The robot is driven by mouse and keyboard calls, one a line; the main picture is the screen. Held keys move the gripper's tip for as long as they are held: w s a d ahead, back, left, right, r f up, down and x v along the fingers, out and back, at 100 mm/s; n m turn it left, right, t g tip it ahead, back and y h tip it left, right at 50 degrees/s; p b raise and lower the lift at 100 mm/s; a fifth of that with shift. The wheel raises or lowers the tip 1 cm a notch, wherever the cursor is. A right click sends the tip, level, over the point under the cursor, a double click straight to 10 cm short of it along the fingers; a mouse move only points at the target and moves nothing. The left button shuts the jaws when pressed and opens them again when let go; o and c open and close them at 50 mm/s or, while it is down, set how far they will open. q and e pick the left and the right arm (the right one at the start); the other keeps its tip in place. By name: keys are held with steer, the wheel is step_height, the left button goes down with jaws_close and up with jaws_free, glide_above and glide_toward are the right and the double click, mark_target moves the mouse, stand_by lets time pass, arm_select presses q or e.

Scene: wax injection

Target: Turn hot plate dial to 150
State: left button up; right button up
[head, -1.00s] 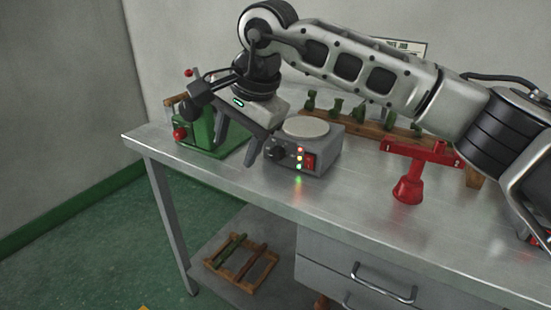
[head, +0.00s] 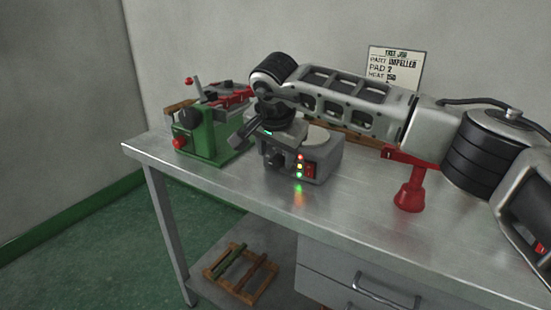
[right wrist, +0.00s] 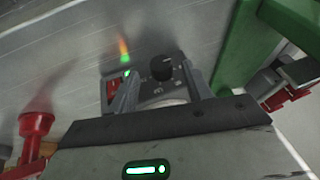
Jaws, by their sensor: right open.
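The hot plate (head: 325,165) is a grey box with a round pale top (head: 318,138), stacked red, yellow and green lights and a red switch on its front. Its black dial (head: 277,161) is on the front left, partly behind my right gripper (head: 262,150). In the right wrist view the dial (right wrist: 161,70) shows between the tips of my open right gripper (right wrist: 158,66). The fingers stand on either side of it; contact cannot be told. The dial's setting is too small to read. My left gripper is not in view.
A green machine (head: 205,135) with red knobs stands close on the left. A red stand (head: 410,190) is on the right of the steel table (head: 240,180). A sign (head: 394,68) at the back reads impeller, pad 2, heat 150. The table's front strip is clear.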

mark_target(279, 162)
steer(key=shift+x, duration=1.25)
steer(key=c, duration=1)
steer(key=shift+f+b, duration=0.2)
steer(key=shift+b, duration=0.45)
steer(key=shift+d+f+t+y+b, duration=0.2)
steer(key=shift+t+y+b, duration=0.35)
steer(key=shift+b, duration=0.6)
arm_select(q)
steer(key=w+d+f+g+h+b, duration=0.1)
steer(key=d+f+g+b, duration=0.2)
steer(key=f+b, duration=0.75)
arm_select(e)
steer(key=t+y+p, duration=0.1)
steer(key=m+t+y+p, duration=0.1)
steer(key=p, duration=0.1)
steer(key=shift+s+d+f+y, duration=0.15)
steer(key=shift+s+f+y, duration=0.05)
steer(key=shift+y, duration=0.05)
steer(key=shift+t+y+b, duration=0.35)
steer(key=shift+y+b, duration=0.05)
steer(key=shift+b, duration=0.55)
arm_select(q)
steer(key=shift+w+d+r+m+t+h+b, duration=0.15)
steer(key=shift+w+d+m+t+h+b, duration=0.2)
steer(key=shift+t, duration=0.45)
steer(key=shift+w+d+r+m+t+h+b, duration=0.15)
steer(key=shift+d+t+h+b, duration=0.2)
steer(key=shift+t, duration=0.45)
arm_select(e)
steer(key=shift+r+t+y, duration=0.3)
